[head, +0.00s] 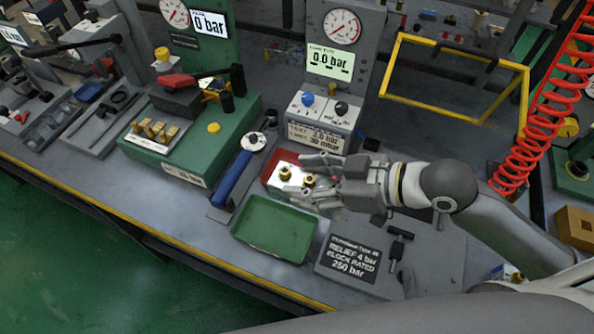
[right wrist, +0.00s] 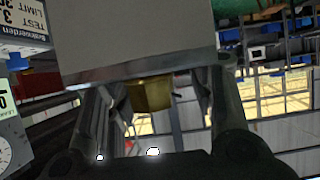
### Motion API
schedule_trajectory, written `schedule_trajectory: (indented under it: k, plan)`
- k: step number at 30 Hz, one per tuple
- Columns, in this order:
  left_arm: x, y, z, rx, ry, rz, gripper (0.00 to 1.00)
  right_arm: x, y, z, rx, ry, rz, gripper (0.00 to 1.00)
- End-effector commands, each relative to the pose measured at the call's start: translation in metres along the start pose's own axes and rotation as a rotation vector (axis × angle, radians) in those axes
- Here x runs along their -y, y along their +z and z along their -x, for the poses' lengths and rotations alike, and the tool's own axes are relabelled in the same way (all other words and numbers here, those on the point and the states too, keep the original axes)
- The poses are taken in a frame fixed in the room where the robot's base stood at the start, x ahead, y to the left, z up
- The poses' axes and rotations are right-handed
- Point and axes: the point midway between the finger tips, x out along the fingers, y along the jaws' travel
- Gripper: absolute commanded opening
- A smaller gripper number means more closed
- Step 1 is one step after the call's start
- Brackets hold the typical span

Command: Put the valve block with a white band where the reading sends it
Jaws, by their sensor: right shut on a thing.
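My right gripper (head: 316,180) is shut on a silver-grey valve block (head: 287,185) with brass fittings, beside the blue-handled lever. The block also fills the upper middle of the right wrist view (right wrist: 135,35), with a brass fitting between the fingers; I cannot make out a white band. The block overlaps a red tray (head: 270,181), and I cannot tell whether it touches it. A green tray (head: 275,226), seemingly empty, lies in front. The leak test stand's display (head: 331,63) reads 0.0 bar; its label (head: 315,136) gives test 3.0 bar, limit 30 mbar. My left gripper is out of view.
A dark plate (head: 352,260) reads relief 4 bar, block rated 250 bar. A blue-handled lever (head: 233,178) stands left of the trays. A green fixture (head: 190,140) with brass parts is farther left. A yellow frame (head: 455,75) and red coiled hose (head: 545,110) are at right.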

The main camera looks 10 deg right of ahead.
Motion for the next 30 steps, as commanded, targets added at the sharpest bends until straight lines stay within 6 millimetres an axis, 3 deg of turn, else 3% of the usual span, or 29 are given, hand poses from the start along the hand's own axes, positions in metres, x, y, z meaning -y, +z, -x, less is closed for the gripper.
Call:
schedule_trajectory:
  k: [1, 3, 13, 18, 30]
  plan:
    - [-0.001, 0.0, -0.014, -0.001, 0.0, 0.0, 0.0, -0.003, 0.003, -0.005, -0.01, 0.003, 0.006, 0.0]
    - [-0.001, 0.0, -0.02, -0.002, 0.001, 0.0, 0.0, -0.009, 0.002, -0.008, -0.01, 0.004, 0.004, 0.0]
    - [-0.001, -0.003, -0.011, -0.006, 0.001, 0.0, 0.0, -0.067, 0.008, -0.047, -0.008, 0.002, -0.002, 0.0]
    - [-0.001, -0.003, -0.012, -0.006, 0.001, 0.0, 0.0, -0.087, 0.029, -0.071, -0.007, 0.001, -0.003, 0.0]
    - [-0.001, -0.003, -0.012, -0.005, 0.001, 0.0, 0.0, -0.108, 0.05, -0.096, -0.007, 0.0, 0.0, 0.0]
